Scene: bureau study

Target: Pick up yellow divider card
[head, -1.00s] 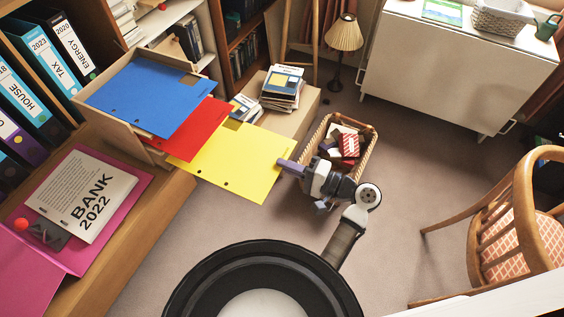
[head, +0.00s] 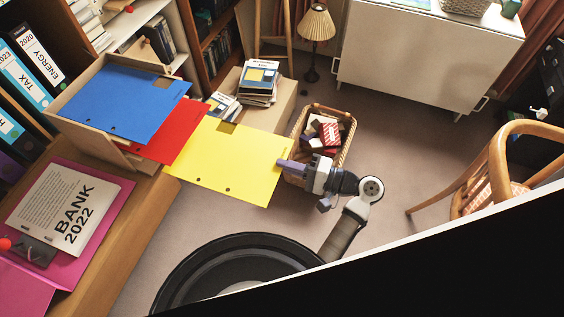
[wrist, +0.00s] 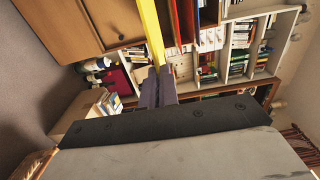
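The yellow divider card (head: 225,165) is flat and roughly level in the head view, overhanging the carpet beyond the box's right side. Its left part is close to the red card (head: 178,135), and a blue card (head: 125,100) lies above that. My gripper (head: 284,164) is at the yellow card's right edge, its fingers closed on that edge. In the wrist view the card shows edge-on as a thin yellow strip (wrist: 151,32) running between the two grey-purple fingertips (wrist: 158,72).
An open cardboard box (head: 82,135) stands under the blue and red cards on the wooden desk (head: 135,222). A wicker basket (head: 348,150) of small boxes is just behind my gripper. A carton with books (head: 262,118) stands behind the card. Carpet is clear towards the white cabinet (head: 420,65).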

